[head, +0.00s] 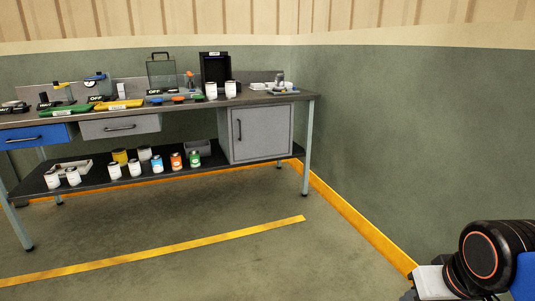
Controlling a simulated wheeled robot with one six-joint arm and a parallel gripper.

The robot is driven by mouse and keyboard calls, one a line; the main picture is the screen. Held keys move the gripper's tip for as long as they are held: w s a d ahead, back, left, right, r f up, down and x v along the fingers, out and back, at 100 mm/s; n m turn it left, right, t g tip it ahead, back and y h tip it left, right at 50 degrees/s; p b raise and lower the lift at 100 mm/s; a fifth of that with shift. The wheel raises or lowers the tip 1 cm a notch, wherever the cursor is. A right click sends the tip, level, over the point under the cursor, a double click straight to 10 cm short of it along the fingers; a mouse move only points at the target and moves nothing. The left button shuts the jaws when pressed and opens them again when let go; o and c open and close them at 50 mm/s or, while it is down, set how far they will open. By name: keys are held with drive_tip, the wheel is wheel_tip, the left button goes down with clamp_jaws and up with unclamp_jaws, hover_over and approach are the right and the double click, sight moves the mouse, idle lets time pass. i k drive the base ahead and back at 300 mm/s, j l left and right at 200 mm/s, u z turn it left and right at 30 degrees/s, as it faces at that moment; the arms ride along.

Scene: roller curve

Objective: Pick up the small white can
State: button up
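Several white cans are in view, and I cannot tell which one the task means. Two upright white cans stand side by side on the bench top, a left one (211,91) and a right one (231,89). More white cans stand on the lower shelf, among them a pair at the left, one can (52,180) and its neighbour (73,176). Another pair stands near the shelf's middle, one can (115,171) beside another (135,168), with one more (145,153) behind. Part of my arm shows at the bottom right, far from the bench; my gripper's fingers are not visible.
The workbench (262,100) has a blue drawer (38,137), a grey drawer (120,126) and a grey cabinet (262,133). Blue, orange and green cans share the shelf (110,180). A green wall is at right. The floor in front is clear, with a yellow line (170,250).

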sight(212, 90)
drive_tip(key=i, duration=1.75)
drive_tip(key=i+l+u, duration=0.1)
drive_tip(key=i+u, duration=0.35)
drive_tip(key=i+l+u, duration=0.4)
drive_tip(key=i, duration=0.25)
drive_tip(key=i+l+u, duration=0.45)
